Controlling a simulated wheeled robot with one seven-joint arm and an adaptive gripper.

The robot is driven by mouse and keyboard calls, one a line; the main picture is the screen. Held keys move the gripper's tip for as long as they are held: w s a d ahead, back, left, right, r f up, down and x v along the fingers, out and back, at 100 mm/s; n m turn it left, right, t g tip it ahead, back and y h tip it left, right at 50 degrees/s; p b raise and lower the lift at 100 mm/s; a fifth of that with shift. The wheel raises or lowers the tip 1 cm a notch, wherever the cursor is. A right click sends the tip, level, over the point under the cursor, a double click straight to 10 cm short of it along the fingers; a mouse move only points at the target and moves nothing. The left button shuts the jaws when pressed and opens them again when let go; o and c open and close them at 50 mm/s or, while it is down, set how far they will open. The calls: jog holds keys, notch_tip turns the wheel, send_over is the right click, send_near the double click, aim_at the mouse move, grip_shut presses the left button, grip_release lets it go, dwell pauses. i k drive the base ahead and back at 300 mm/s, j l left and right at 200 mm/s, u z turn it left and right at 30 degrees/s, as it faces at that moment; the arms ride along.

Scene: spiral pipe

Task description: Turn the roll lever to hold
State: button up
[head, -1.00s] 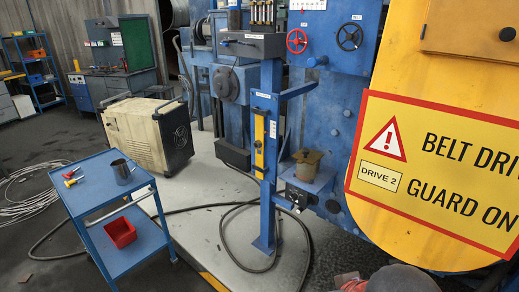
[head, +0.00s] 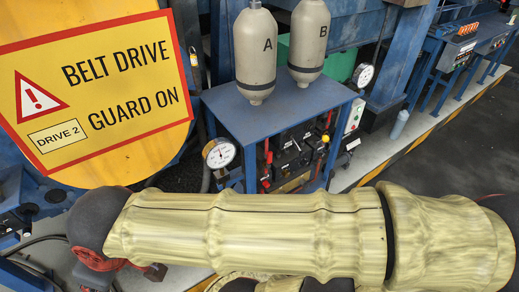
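I cannot make out for certain which control is the roll lever. My own arm in a pale yellow sleeve (head: 250,233) crosses the bottom of the head view, in front of the cabinet. My gripper's fingers do not show.
Two grey bottles, A (head: 256,50) and B (head: 309,40), stand on the cabinet. Gauges (head: 219,153) (head: 363,75) flank it. A yellow belt guard (head: 110,165) stands at left. A grey bottle (head: 400,124) stands on the plinth. Dark floor at right (head: 470,140) is clear.

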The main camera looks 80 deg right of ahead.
aim_at(303, 154)
jog(key=z, duration=3.35)
jog(key=i, duration=0.4)
jog(key=j+u, duration=0.05)
